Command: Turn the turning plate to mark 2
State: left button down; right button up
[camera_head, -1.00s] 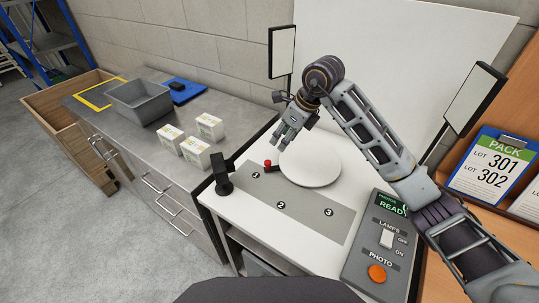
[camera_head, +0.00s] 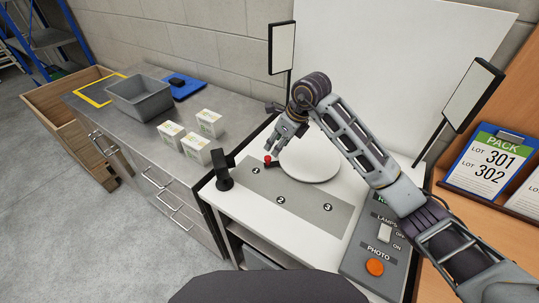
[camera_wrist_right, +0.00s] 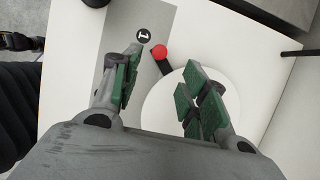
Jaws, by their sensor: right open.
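The round white turning plate (camera_head: 312,162) lies on the white photo table. Its short dark arm with a red knob (camera_head: 267,159) points toward mark 1 (camera_head: 256,170) on the grey strip. Mark 2 (camera_head: 280,200) and mark 3 (camera_head: 327,208) lie further along the strip. My right gripper (camera_head: 279,152) is open above the plate's left edge, close to the red knob. In the right wrist view the red knob (camera_wrist_right: 159,52) shows between and beyond the open fingers (camera_wrist_right: 160,85), which hold nothing. My left gripper is not in view.
A black camera-like stand (camera_head: 224,172) is at the table's left edge. Two lamp panels (camera_head: 281,47) (camera_head: 472,95) flank the white backdrop. A control panel (camera_head: 374,250) is at the front right. White boxes (camera_head: 196,149) and a grey bin (camera_head: 140,98) are on the left counter.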

aim_at(268, 157)
jog(key=x, duration=0.6)
jog(key=shift+w+a+f+p, duration=0.1)
jog(key=shift+a+f+p, duration=0.15)
jog(key=shift+p, duration=0.1)
jog(key=shift+x, duration=0.8)
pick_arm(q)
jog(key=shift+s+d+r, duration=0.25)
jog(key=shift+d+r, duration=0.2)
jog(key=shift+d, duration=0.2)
pick_arm(e)
grip_shut()
